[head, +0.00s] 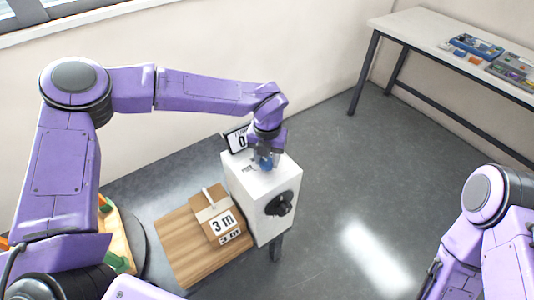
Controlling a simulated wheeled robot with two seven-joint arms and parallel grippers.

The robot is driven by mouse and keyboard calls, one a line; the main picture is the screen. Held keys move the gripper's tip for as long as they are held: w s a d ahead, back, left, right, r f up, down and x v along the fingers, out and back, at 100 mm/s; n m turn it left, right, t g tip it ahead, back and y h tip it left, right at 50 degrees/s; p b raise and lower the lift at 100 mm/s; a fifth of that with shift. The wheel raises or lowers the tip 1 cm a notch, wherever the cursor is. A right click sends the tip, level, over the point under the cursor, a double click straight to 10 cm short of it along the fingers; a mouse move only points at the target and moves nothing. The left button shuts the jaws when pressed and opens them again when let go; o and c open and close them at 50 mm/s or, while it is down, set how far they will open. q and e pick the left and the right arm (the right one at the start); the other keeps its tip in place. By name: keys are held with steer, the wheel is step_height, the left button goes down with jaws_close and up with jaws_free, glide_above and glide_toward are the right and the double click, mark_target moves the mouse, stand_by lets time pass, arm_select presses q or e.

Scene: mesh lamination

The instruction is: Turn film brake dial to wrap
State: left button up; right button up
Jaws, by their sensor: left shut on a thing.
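A white box machine (255,205) stands on a dark leg in the middle of the view. On its top is a small blue dial (265,162), mostly hidden by my gripper. Dark lettering that seems to read "FREE" is printed beside the dial. My left gripper (266,158) reaches down from above and is shut on the blue dial. The dial's exact angle cannot be told. My right arm shows at the lower right, but its gripper is out of view.
A black knob (279,204) sits on the box's right face. A small display sign (236,139) stands at its back. A cardboard box marked "3 m" (218,214) lies on a wooden board (180,243) to the left. A long table (425,32) with trays stands at the back right. The floor between is clear.

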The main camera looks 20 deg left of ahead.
mark_target(267, 160)
arm_select(q)
steer(key=shift+w+m, duration=0.1)
steer(key=shift+m, duration=0.4)
steer(key=o, duration=1.1)
steer(key=shift+c, duration=0.2)
step_height(267, 160, up, 11)
steer(key=b, duration=0.1)
steer(key=shift+f+b, duration=0.15)
steer(key=shift+b, duration=0.25)
